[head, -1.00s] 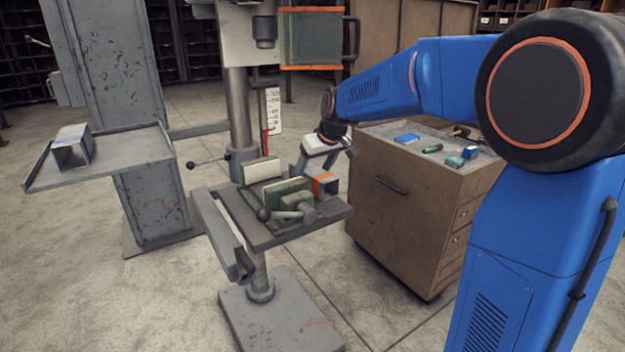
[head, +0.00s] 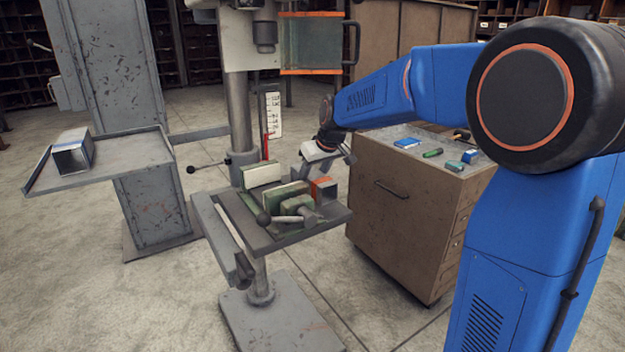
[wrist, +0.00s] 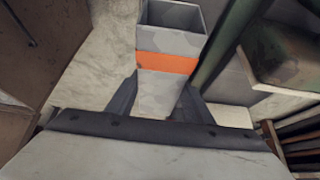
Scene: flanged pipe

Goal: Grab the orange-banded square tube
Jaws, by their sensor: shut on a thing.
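The orange-banded square tube (head: 323,188) is on the drill press table, just right of the green vise (head: 295,206). In the wrist view the grey tube (wrist: 170,40) shows its open end at the top and an orange band (wrist: 167,63) across it. My gripper (head: 327,172) reaches down onto the tube from above and behind. In the wrist view my gripper (wrist: 160,88) has a finger on each side of the tube, below the band, and is shut on it. The tube's lower part is partly hidden by the vise in the head view.
The drill press column (head: 240,115) stands behind the vise, with a green guard (head: 312,42) above. A brown cabinet (head: 400,215) with small items on top stands close on the right. Another square tube, blue-banded (head: 73,153), lies on the left side table (head: 125,160).

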